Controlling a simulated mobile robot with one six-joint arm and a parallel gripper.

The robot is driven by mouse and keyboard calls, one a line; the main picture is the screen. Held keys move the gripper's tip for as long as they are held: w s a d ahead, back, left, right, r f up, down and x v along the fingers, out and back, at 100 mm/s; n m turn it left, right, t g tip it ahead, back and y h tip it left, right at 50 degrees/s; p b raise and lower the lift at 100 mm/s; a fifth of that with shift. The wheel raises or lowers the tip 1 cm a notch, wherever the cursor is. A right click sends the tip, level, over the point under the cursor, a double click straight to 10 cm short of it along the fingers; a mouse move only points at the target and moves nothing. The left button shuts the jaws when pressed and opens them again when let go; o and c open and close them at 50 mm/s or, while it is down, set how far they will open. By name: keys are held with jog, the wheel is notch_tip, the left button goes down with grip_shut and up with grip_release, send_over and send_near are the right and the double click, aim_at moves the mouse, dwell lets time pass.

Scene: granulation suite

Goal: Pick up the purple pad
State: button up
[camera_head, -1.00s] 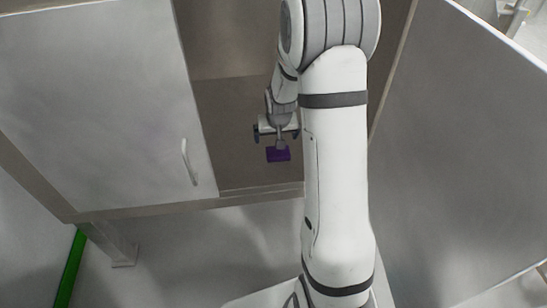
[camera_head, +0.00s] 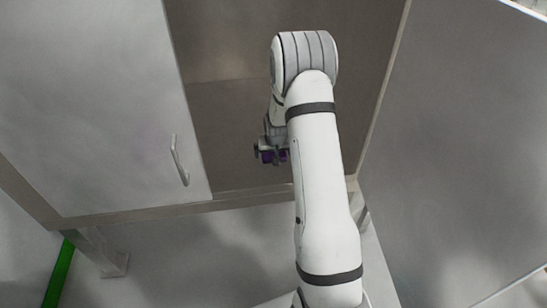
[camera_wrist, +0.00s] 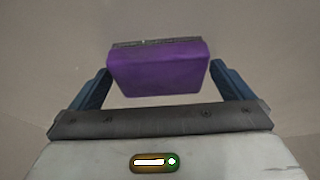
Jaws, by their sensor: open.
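The purple pad (camera_wrist: 158,72) is a small block with a dark grey strip along its far edge. In the wrist view it lies between the two blue fingers of my gripper (camera_wrist: 160,88), with a narrow gap at each side. The gripper is open.
The pad is inside a grey cabinet (camera_head: 235,110). A closed door panel with a handle (camera_head: 179,160) is on the left. An open door (camera_head: 455,150) stands on the right, close to my arm. The cabinet's front edge (camera_head: 240,201) lies below the gripper.

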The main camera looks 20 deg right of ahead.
jog(key=c, duration=0.9)
jog(key=shift+r, duration=0.1)
notch_tip(320, 180, up, 10)
jog(key=p, duration=0.3)
